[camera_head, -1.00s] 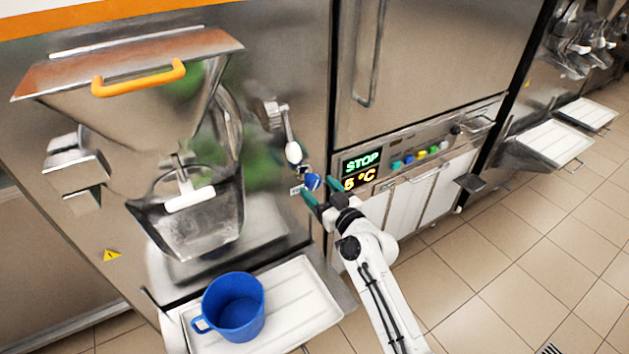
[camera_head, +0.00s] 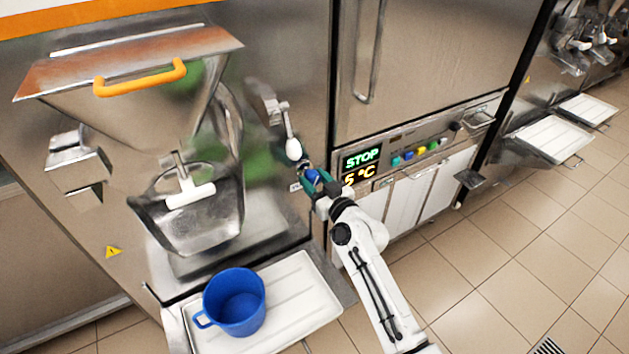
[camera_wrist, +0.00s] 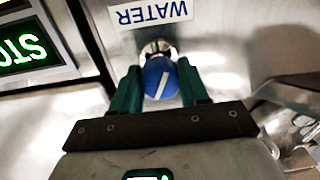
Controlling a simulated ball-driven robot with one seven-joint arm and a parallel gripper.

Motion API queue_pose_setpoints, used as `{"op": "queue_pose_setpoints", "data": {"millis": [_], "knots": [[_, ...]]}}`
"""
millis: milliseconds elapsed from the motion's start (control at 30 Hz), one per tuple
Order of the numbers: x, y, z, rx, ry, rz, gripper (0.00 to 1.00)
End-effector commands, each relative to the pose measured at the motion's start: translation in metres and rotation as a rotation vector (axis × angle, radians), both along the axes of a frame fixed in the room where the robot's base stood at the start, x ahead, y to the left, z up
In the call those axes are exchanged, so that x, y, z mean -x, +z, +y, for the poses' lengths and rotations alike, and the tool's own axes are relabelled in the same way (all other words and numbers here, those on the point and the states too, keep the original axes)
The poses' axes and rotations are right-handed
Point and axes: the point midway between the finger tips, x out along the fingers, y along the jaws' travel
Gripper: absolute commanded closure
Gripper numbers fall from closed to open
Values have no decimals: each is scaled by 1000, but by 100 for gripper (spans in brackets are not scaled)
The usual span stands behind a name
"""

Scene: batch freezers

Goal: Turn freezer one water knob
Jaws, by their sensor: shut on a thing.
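The water knob (camera_wrist: 161,78) is a round blue knob with a white line on its face. It sits on a metal stem under an upside-down WATER label (camera_wrist: 150,13) in the wrist view. The white line runs at a slant. My gripper (camera_wrist: 160,88) has one green finger on each side of the knob and is shut on it. In the head view the knob (camera_head: 312,177) is partly hidden by my gripper (camera_head: 314,182), at the right side of the freezer front (camera_head: 285,60).
A lever with a white grip (camera_head: 293,149) hangs just above the knob. A lit STOP display (camera_head: 362,160) is close on the right. A blue jug (camera_head: 236,303) stands on a white tray (camera_head: 290,312) below. The tiled floor at right is clear.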

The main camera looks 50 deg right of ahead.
Motion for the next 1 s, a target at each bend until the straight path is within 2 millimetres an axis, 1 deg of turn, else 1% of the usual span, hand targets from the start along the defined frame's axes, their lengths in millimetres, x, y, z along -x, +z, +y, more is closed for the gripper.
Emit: {"op": "queue_pose_setpoints", "data": {"millis": [33, 167, 367, 567, 767, 1000], "knots": [[0, 0, 1, 0, 2, 0, 74], [0, 0, 1, 0, 3, 1, 86], [-1, -1, 2, -13, 4, -3, 86], [-1, -1, 2, -80, 4, -22, 86], [-1, -1, 3, -219, 6, -61, 86], [-2, 0, 5, -434, 8, -122, 86]]}}
